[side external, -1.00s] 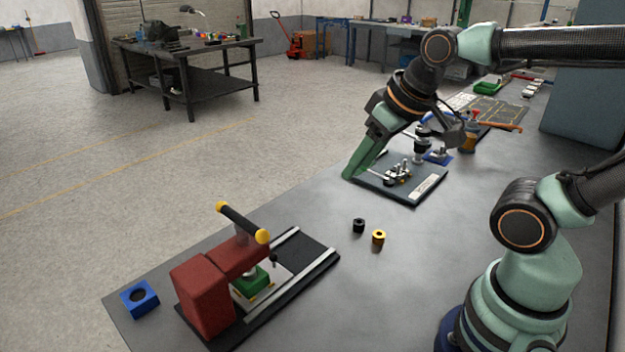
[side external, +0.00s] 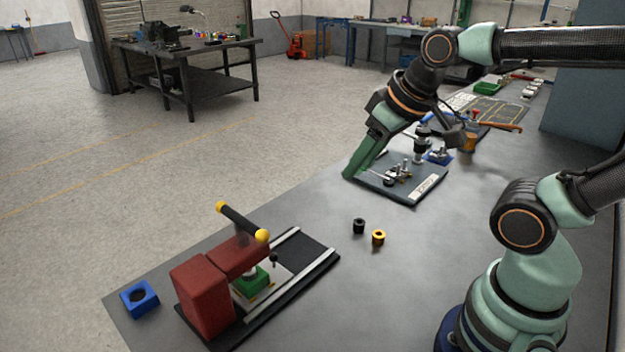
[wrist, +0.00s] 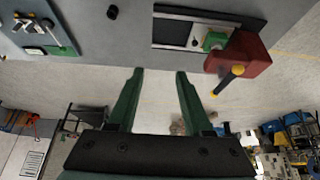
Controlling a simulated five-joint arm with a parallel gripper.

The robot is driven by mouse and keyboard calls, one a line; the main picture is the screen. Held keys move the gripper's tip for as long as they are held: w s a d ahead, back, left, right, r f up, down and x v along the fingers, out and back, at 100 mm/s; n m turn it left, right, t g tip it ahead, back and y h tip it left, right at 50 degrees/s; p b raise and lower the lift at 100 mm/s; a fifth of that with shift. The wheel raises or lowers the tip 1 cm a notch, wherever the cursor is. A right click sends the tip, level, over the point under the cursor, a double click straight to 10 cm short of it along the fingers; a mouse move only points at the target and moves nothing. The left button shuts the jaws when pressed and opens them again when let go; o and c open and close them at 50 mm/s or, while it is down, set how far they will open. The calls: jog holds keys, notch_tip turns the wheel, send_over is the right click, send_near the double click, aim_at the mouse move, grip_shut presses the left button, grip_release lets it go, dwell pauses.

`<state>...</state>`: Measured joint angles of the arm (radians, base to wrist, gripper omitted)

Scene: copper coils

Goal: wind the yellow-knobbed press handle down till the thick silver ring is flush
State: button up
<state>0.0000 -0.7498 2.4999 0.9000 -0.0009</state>
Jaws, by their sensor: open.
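The red press (side external: 205,293) stands at the front left of the bench on a dark railed base, and shows at the upper right of the wrist view (wrist: 243,55). Its black handle bar (side external: 240,221) with yellow knobs lies tilted above the press; it also shows in the wrist view (wrist: 229,79). A green block (side external: 249,282) sits under the press head. My gripper (wrist: 159,74) is open and empty, well apart from the handle, beside the far plate in the side view.
A blue block with a round hole (side external: 140,298) lies left of the press. A black collar (side external: 359,226) and a yellow-topped collar (side external: 378,238) stand mid-bench. A dark plate with small fittings (side external: 425,188) lies near my gripper. Bench between plate and press is mostly clear.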

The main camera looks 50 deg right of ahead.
jog(key=n, duration=0.2)
jog(key=n+g, duration=0.5)
jog(key=n, duration=2.8)
send_over(240, 216)
jog(key=shift+s+d+f, duration=0.1)
jog(key=shift+d+f, duration=0.05)
jog(key=shift+f, duration=0.5)
jog(key=shift+s+d+f, duration=0.1)
jog(key=shift+f, duration=0.5)
jog(key=shift+w+a+f+n+g, duration=0.2)
jog(key=shift+a+n+g, duration=0.15)
jog(key=shift+n, duration=0.15)
jog(key=shift+f, duration=0.75)
jog(key=shift+f, duration=0.4)
